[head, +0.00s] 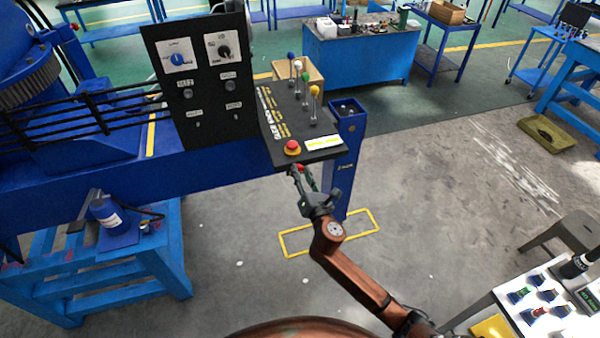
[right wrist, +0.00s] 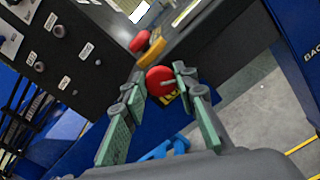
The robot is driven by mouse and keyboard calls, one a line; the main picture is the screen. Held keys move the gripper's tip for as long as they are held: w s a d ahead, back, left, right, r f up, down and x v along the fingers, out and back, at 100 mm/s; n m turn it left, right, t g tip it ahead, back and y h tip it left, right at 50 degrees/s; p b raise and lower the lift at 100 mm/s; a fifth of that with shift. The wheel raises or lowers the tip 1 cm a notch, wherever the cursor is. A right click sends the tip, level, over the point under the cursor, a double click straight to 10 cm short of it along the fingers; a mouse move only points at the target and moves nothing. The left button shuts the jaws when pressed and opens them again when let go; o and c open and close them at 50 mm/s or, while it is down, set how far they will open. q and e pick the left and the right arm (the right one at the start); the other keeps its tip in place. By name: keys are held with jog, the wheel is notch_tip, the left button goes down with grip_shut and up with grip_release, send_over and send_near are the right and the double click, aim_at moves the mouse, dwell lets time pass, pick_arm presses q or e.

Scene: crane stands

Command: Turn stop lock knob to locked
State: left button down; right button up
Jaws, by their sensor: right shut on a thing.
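The stop lock knob (right wrist: 160,80) is a round red knob with a pale bar across it, in front of a partly hidden yellow label on the console's front face. The green-padded fingers of my right gripper (right wrist: 159,100) stand on either side of it, shut on it. In the head view my right gripper (head: 304,180) reaches up to the console's front edge, just below the red mushroom button (head: 292,147). A bit of red shows between its fingertips. I cannot read the knob's lock marking. My left gripper is not in view.
The dark console (head: 268,115) carries several levers with coloured balls. An upright panel (head: 205,80) with dials stands left of it, and a blue post (head: 345,160) right of it. A white table (head: 535,300) with small parts is at lower right. The floor between is clear.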

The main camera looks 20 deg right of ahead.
jog(key=m, duration=0.6)
jog(key=shift+f+m, duration=0.1)
jog(key=shift+m, duration=0.2)
jog(key=m, duration=0.5)
jog(key=shift+d, duration=0.1)
jog(key=shift+f+m, duration=0.1)
jog(key=shift+m, duration=0.2)
jog(key=o, duration=1.2)
jog(key=shift+c, duration=0.2)
jog(key=s, duration=1.2)
jog(key=shift+d, duration=0.2)
